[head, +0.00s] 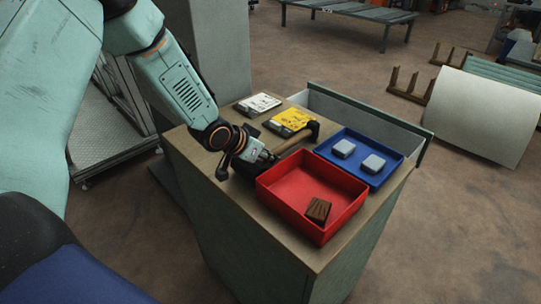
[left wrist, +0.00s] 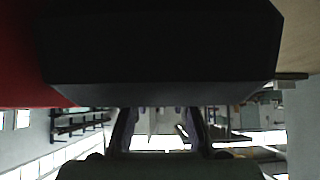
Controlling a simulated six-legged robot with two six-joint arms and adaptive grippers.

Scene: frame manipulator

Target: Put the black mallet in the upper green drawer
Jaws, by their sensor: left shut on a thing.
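The mallet has a black head (head: 313,128) and a brown wooden handle (head: 292,140). It is over the cabinet top, between the yellow box and the red bin. My left gripper (head: 268,157) is at the handle's near end and is shut on it. The fingertips are partly hidden. In the left wrist view a large dark block fills the top; I cannot tell for sure what it is. The upper green drawer (head: 365,113) stands pulled out at the cabinet's far right side, beyond the blue tray. My right gripper is not in view.
A red bin (head: 283,202) holds a brown wooden block (head: 318,209). A yellow box (head: 290,119) and a white box (head: 258,104) lie at the back of the top (head: 199,146). A grey column (head: 219,45) stands behind.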

